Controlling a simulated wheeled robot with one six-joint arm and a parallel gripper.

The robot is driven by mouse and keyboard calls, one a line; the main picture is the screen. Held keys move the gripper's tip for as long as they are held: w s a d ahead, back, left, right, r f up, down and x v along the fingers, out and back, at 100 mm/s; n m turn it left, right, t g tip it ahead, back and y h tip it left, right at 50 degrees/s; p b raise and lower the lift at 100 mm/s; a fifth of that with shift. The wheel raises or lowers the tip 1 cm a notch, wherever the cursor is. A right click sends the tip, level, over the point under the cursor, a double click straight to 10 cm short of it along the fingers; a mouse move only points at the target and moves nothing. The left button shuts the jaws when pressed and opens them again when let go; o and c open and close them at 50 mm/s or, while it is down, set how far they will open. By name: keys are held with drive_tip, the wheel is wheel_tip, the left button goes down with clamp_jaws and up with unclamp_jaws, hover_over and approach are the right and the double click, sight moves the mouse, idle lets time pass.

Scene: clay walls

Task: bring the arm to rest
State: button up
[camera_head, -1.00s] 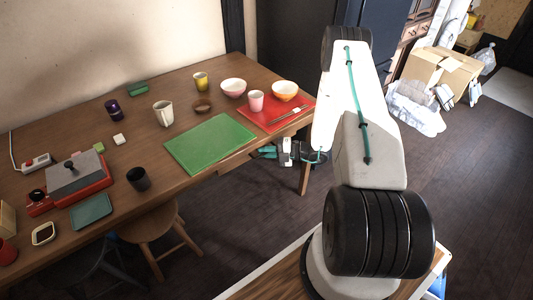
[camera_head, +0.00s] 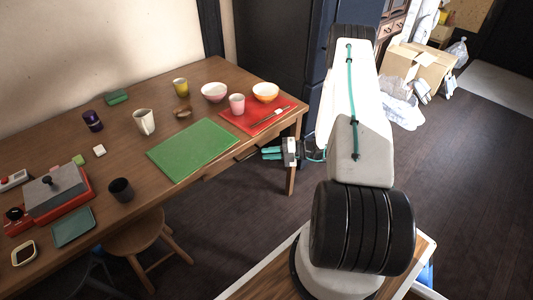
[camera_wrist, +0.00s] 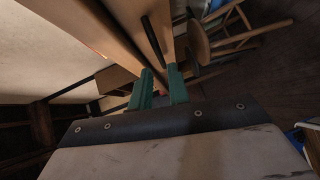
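My arm (camera_head: 356,130) reaches away from its base and bends down at its far end. My gripper (camera_head: 266,153) has green fingers and hangs beside the table's right front corner, below the tabletop level. In the wrist view my gripper (camera_wrist: 161,88) shows two green fingers with a gap between them and nothing held. The table's underside and legs fill much of that view beyond the fingertips.
The wooden table (camera_head: 225,75) holds a green mat (camera_head: 193,148), a red tray (camera_head: 285,122), bowls and cups. A stool (camera_head: 138,238) stands by its front edge. A cardboard box (camera_head: 420,65) and plastic bags lie at the back right. The floor (camera_head: 465,170) on the right is clear.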

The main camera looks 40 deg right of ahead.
idle(0.3)
drive_tip(key=s+a+r+m+g+h, duration=0.3)
drive_tip(key=s+a+r+m, duration=0.4)
drive_tip(key=r, duration=0.7)
drive_tip(key=s+a+r+m+g+h, duration=0.3)
drive_tip(key=s+a+r+m+h, duration=0.2)
drive_tip(key=r, duration=1)
drive_tip(key=s+a+r+m+g+h, duration=0.3)
drive_tip(key=s+a+r+m+h, duration=0.1)
drive_tip(key=s+a+r+m, duration=0.6)
drive_tip(key=s+r+m, duration=0.3)
drive_tip(key=s+r, duration=0.1)
drive_tip(key=s, duration=0.1)
drive_tip(key=shift+a+r+m+g, duration=0.2)
drive_tip(key=shift+a+m+g, duration=0.15)
drive_tip(key=shift+m+g, duration=0.05)
